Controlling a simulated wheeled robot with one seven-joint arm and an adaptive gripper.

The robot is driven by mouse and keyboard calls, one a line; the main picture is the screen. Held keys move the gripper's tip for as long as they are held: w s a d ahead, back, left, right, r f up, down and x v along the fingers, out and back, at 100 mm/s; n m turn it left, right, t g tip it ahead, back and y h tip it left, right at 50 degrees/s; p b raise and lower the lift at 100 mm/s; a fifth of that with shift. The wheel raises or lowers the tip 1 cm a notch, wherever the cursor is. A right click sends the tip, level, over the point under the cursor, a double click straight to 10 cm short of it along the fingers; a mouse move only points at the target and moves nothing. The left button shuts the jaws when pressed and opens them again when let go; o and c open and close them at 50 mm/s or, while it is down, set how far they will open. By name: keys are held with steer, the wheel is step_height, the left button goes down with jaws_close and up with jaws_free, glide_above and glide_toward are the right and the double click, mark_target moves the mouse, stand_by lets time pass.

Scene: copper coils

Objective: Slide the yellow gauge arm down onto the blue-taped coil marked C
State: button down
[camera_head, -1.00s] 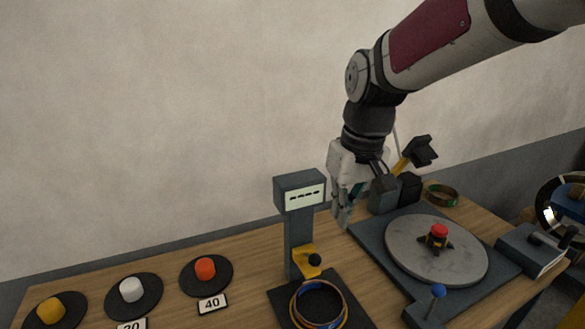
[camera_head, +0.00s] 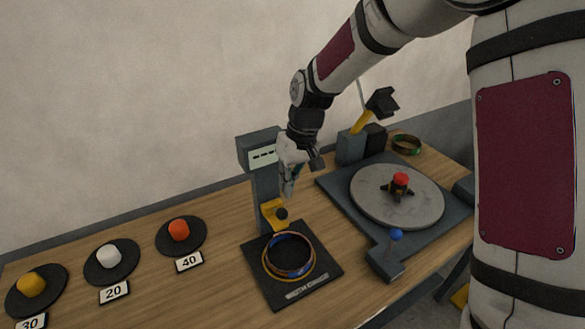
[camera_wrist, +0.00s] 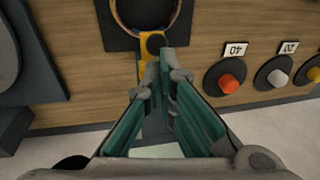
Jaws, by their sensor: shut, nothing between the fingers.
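The gauge is a grey post with a display box (camera_head: 259,150) at its top. Its yellow gauge arm (camera_head: 271,213) with a black knob (camera_head: 282,213) sticks out low on the post, at the back edge of the dark plate. A coil (camera_head: 288,257) with blue and copper bands lies on that plate in front of the arm; I cannot read its mark. My gripper (camera_head: 288,192) is shut and empty, above and close to the yellow arm. In the wrist view its fingertips (camera_wrist: 166,72) lie just short of the knob (camera_wrist: 156,43), with the coil (camera_wrist: 146,10) beyond.
Right of the gauge is a round grey turntable (camera_head: 370,198) with a red-topped hub and a blue-knobbed lever (camera_head: 396,236). A greenish coil (camera_head: 406,144) lies behind it. Orange (camera_head: 179,230), white (camera_head: 107,255) and yellow (camera_head: 31,284) plugs on black discs stand at left.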

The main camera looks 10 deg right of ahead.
mark_target(286, 213)
steer(key=shift+w+a+f+p, duration=0.1)
steer(key=shift+a+f+p, duration=0.1)
steer(key=shift+f, duration=0.8)
steer(key=shift+a+f+p, duration=0.1)
steer(key=shift+a+f, duration=0.15)
steer(key=shift+f, duration=0.8)
steer(key=shift+w+a+f+p, duration=0.1)
steer(key=shift+a+f, duration=0.1)
steer(key=shift+f, duration=0.8)
step_height(286, 213, down, 6)
steer(key=shift+r+b, duration=0.25)
steer(key=shift+b, duration=0.65)
steer(key=shift+f, duration=0.4)
steer(key=shift+s, duration=0.15)
steer(key=shift+s, duration=0.1)
